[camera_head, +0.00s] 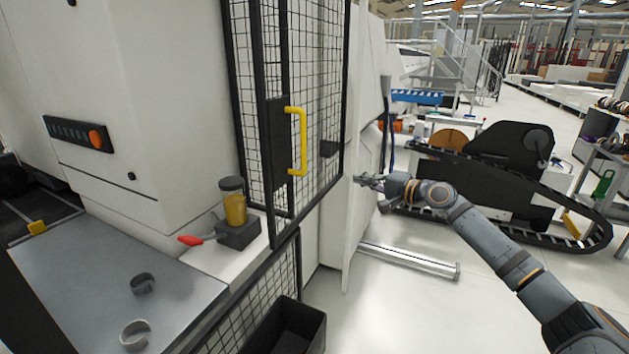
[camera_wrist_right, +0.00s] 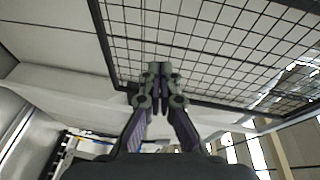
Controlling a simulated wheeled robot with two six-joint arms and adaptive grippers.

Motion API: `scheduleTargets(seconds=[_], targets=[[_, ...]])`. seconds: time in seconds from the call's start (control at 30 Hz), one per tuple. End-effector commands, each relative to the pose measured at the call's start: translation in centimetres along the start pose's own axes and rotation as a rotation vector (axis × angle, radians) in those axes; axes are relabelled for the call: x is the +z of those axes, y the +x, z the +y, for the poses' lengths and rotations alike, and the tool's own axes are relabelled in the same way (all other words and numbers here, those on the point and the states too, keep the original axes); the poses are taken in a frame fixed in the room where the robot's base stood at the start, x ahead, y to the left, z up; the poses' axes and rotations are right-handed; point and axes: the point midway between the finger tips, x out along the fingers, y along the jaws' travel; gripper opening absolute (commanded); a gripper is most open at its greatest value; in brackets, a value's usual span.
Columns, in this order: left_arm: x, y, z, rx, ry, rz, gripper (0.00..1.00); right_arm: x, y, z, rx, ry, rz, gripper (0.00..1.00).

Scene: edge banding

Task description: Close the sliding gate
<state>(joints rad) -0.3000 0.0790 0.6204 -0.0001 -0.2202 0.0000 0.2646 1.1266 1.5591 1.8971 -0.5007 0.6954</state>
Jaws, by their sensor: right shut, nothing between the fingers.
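The sliding gate is a black-framed wire mesh panel (camera_head: 318,95) with a yellow vertical handle (camera_head: 297,142) on a dark plate, in the middle of the head view. My right gripper (camera_head: 358,179) is to the right of the handle and lower, near the gate's right frame post and a white panel. It is clear of the handle. In the right wrist view my right gripper (camera_wrist_right: 160,88) is shut and empty, its fingertips together in front of black mesh (camera_wrist_right: 215,45). Whether it touches the frame I cannot tell. My left gripper is in neither view.
A white machine body (camera_head: 150,90) stands at the left. A black bin (camera_head: 290,330) is below the mesh.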

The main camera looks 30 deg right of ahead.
Motion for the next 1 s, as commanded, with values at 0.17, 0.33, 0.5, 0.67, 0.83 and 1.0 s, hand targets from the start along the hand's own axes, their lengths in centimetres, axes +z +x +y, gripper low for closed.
scheduleTargets(seconds=[0.17, 0.33, 0.5, 0.67, 0.83, 1.0], targets=[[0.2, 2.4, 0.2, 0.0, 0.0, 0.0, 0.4, 5.0, -1.6, -7.9, -0.107, 0.099, -0.159, 0.0], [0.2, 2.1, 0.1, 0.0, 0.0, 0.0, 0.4, 5.8, -1.9, -9.4, -0.119, 0.122, -0.186, 0.0], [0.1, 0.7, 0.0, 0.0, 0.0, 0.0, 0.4, 5.7, -1.3, -9.9, -0.125, 0.123, -0.185, 0.0], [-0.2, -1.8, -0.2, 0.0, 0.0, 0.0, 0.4, 6.1, 0.6, -10.6, -0.126, 0.127, -0.186, 0.0], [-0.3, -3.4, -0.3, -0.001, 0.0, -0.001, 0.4, 6.6, 3.3, -10.7, -0.124, 0.127, -0.186, 0.0], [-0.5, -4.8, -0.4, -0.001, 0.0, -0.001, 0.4, 7.1, 6.4, -10.9, -0.123, 0.127, -0.184, 0.0]])
